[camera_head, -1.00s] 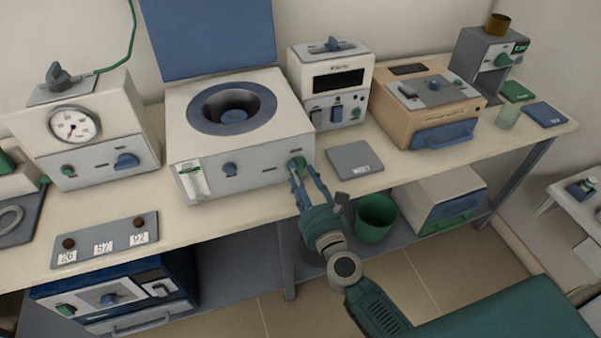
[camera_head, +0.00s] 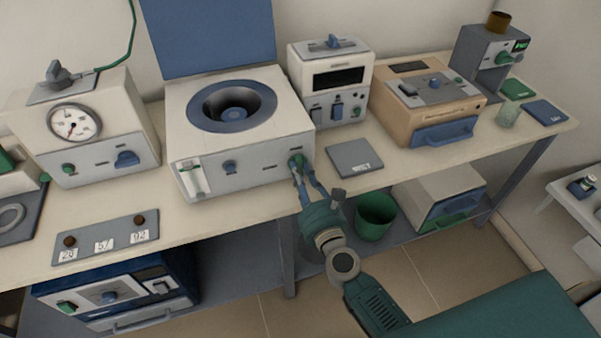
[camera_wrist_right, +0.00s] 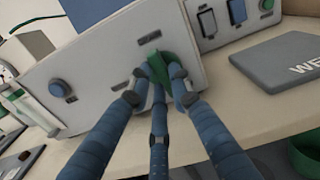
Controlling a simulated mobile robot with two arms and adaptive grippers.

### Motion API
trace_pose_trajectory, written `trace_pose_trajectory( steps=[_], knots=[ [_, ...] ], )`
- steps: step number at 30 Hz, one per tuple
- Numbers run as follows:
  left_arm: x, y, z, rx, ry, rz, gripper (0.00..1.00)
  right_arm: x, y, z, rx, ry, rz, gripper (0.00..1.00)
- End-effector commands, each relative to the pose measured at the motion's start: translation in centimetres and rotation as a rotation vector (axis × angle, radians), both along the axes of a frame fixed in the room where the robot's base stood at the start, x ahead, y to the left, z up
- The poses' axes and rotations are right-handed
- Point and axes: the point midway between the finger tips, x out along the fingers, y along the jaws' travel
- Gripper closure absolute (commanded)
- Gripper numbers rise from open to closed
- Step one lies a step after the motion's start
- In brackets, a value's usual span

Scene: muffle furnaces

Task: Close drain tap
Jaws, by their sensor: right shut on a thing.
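The white box-shaped machine (camera_head: 240,176) with a round opening on top stands on the bench. A green tap knob (camera_head: 295,160) sits at the right end of its front panel. My right gripper (camera_head: 299,169) reaches up to this knob from the front. In the right wrist view, the gripper's blue fingers (camera_wrist_right: 160,92) are closed around the green knob (camera_wrist_right: 173,70). The fingers hide part of the knob. The knob's exact turn angle is hard to tell. My left gripper is not in view.
A grey mat (camera_head: 354,158) lies right of the machine on the bench. A display unit (camera_head: 331,80) and a tan furnace (camera_head: 424,105) stand farther right. A green bin (camera_head: 375,215) stands below the bench edge, close to my right arm.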

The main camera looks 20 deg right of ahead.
Motion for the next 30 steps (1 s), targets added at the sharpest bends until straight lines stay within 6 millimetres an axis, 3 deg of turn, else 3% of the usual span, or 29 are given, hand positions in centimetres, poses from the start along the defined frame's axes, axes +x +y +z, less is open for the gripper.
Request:
trace_pose_trajectory(
  steps=[30],
  knots=[
    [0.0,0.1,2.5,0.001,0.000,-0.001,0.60,0.0,0.0,-0.4,-0.906,-0.029,0.002,1.00]
  ],
)
